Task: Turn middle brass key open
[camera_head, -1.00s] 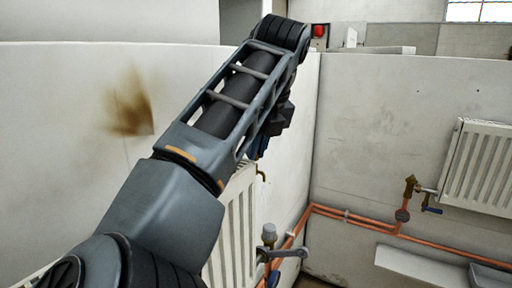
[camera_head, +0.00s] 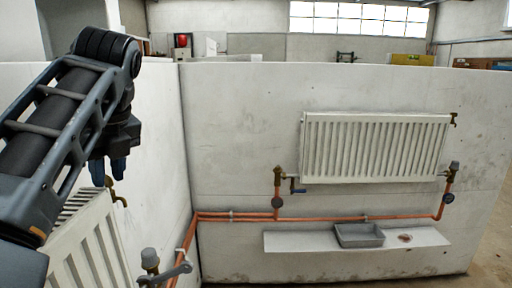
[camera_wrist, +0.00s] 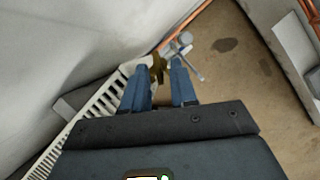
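A brass key (camera_head: 118,198) sticks out from the top right end of the near left radiator (camera_head: 88,243). In the wrist view the brass key (camera_wrist: 158,67) lies in line with the gap between the fingertips. My gripper (camera_head: 108,172) is above the key, with its blue fingers pointing down. In the wrist view my gripper (camera_wrist: 161,64) is open, with nothing seen held between the fingers. The frames do not show clearly whether the fingers touch the key. Another brass key (camera_head: 453,118) is on the far radiator (camera_head: 375,147). Which key is the middle one is not clear.
A grey valve with a lever (camera_head: 165,274) sits low beside the near radiator. Copper pipes (camera_head: 235,216) run along the walls. A ledge (camera_head: 300,242) with a grey tray (camera_head: 359,242) is below the far radiator. Brown floor shows at right.

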